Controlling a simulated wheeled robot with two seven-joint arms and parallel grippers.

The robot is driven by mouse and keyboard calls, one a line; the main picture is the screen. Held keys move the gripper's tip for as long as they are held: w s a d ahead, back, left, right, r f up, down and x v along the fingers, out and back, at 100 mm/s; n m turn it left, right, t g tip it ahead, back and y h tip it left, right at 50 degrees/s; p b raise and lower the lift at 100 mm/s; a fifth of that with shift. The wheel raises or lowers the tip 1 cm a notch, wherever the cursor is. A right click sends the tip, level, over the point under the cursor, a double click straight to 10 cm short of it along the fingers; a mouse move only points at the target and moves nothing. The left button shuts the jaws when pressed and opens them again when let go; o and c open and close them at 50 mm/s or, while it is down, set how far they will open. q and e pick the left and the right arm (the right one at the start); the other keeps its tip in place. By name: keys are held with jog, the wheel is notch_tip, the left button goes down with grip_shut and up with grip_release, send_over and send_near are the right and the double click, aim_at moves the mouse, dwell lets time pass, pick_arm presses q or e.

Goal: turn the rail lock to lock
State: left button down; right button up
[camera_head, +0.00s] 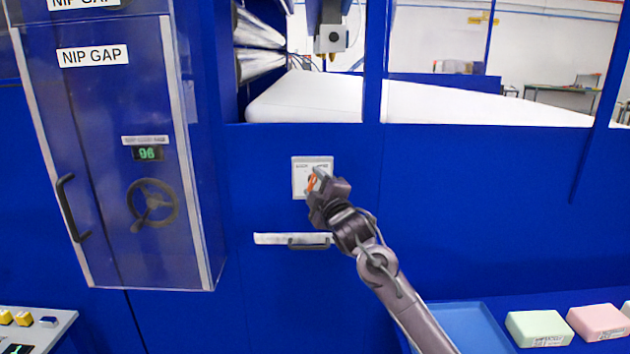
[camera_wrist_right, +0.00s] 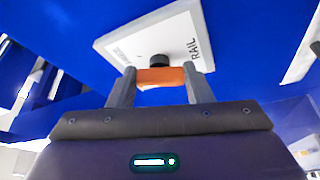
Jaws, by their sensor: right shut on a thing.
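The rail lock is a white square plate (camera_head: 300,178) on the blue machine front, with an orange handle (camera_head: 311,182) on it. In the right wrist view the plate (camera_wrist_right: 160,35) carries the word RAIL, and the orange handle (camera_wrist_right: 160,76) sits on a dark round hub (camera_wrist_right: 159,60). My right gripper (camera_head: 316,188) is at the plate with its two fingers on either side of the handle, shut on it. The gripper hides part of the plate in the head view. Other lettering on the plate is too small to read surely. My left gripper is not in view.
A clear-fronted NIP GAP cabinet (camera_head: 100,150) with a handwheel (camera_head: 152,204) projects at the left. A drawer-like ledge with a handle (camera_head: 310,242) is below the plate. A blue tray (camera_head: 465,325) and foam blocks (camera_head: 540,327) lie at lower right.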

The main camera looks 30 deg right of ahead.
jog(key=n+g+p, duration=0.1)
jog(key=n, duration=0.1)
jog(key=n+g+p, duration=0.1)
jog(key=n, duration=0.1)
jog(key=n+g+p, duration=0.1)
jog(key=n, duration=0.2)
jog(key=shift+r+y, duration=0.3)
jog(key=n+g+p, duration=0.1)
jog(key=n, duration=0.1)
jog(key=shift+n+h, duration=0.3)
jog(key=shift+h, duration=0.1)
jog(key=shift+a+n+g+p, duration=0.1)
jog(key=shift+n+g+p, duration=0.2)
jog(key=shift+n+g, duration=0.4)
jog(key=shift+f, duration=0.1)
jog(key=o, duration=1)
